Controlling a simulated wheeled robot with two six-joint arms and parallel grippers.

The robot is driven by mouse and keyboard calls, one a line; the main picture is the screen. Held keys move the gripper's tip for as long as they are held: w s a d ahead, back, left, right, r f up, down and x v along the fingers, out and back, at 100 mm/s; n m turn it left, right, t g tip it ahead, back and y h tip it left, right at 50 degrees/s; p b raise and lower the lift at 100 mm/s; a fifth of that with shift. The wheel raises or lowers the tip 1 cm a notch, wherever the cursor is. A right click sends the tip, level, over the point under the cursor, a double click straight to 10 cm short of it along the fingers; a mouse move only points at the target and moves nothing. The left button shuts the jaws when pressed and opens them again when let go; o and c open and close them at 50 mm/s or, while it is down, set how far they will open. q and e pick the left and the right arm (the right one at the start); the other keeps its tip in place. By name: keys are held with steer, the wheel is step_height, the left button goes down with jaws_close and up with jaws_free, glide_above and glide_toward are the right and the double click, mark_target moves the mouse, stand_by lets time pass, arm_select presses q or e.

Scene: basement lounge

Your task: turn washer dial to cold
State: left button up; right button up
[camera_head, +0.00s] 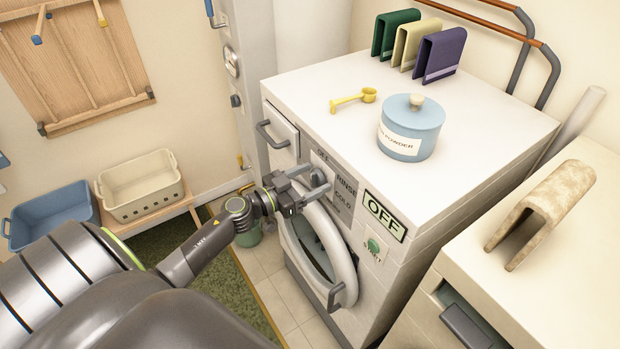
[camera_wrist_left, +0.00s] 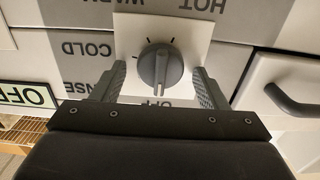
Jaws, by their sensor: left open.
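The washer (camera_head: 310,85) is a white box with a round front door. Its grey dial (camera_wrist_left: 160,67) sits on a white plate in the left wrist view, with OFF, COLD, WARM and HOT printed around it, appearing upside down. My right gripper is not in view.
A green OFF display (camera_head: 384,215) and a green button (camera_head: 374,245) are right of the gripper. The door (camera_head: 345,262) is below. A blue powder jar (camera_head: 408,140) and yellow scoop (camera_head: 355,99) stand on top. A drawer handle (camera_wrist_left: 290,102) lies beside the dial.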

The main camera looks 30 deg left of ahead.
arm_select(q)
steer(key=c, duration=1)
steer(key=shift+o, duration=0.2)
steer(key=shift+m, duration=0.3)
steer(key=m+p, duration=0.1)
steer(key=m, duration=0.1)
steer(key=shift+m, duration=0.3)
steer(key=m+p, duration=0.1)
steer(key=m, duration=0.3)
steer(key=shift+d+m, duration=0.1)
steer(key=shift+m, duration=0.2)
steer(key=m, duration=0.5)
steer(key=shift+s+d+f+m+b, duration=0.1)
steer(key=shift+f+m+b, duration=0.15)
steer(key=shift+m+b, duration=0.05)
steer(key=m+b, duration=0.1)
steer(key=m, duration=0.5)
steer(key=shift+f+b, duration=0.1)
steer(key=shift+b, duration=0.25)
steer(key=shift+m, duration=0.4)
